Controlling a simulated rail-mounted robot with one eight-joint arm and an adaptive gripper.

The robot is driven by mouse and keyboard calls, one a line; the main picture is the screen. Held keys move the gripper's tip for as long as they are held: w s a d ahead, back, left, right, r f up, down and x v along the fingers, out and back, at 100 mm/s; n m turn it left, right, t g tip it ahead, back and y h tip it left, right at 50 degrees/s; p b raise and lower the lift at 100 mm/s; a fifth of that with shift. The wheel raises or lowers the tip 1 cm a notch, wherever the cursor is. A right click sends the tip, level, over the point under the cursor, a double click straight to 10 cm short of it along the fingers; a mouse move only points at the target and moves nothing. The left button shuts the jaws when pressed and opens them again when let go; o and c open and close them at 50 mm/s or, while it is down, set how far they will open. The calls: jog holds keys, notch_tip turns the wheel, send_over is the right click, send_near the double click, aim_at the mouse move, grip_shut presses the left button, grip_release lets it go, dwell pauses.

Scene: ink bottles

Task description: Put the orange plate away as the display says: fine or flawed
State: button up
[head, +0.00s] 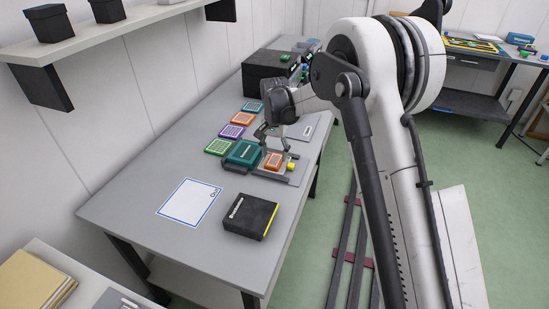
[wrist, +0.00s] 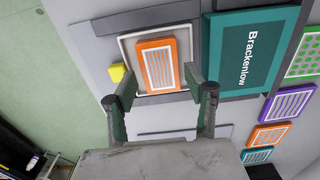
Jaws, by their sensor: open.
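An orange plate (head: 273,160) with a white striped face lies on a square bed (head: 255,171) beside a teal box. In the wrist view the orange plate (wrist: 160,64) sits inside the pale frame of the bed, slightly turned. The teal box (wrist: 248,52) reads "Brackenlow". I can make out no fine or flawed reading.
A second orange plate (head: 242,118) lies in a row with teal, purple and green ones. A yellow block (wrist: 117,72) stands by the bed. A blue-bordered white sheet (head: 189,203) and a black box (head: 250,216) lie nearer. Another black box (head: 268,72) stands at the back.

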aim_at(275, 160)
notch_tip(275, 160, up, 10)
jog(key=s+d+r+n+t, duration=0.1)
jog(key=s+d+r+t, duration=0.1)
jog(key=s+d+r, duration=0.7)
jog(key=s+d+r+n+t, duration=0.1)
jog(key=s+d+r, duration=0.2)
jog(key=s, duration=0.2)
jog(key=s+d+r+t, duration=0.1)
jog(key=s+d+r, duration=0.15)
jog(key=s, duration=0.25)
jog(key=s+d+f+n+t, duration=0.1)
jog(key=s+d+f, duration=0.1)
jog(key=s, duration=0.8)
jog(key=s+d+f+t, duration=0.2)
jog(key=s+d, duration=0.3)
jog(key=s, duration=0.6)
jog(key=shift+d+n, duration=0.3)
jog(key=shift+n, duration=0.1)
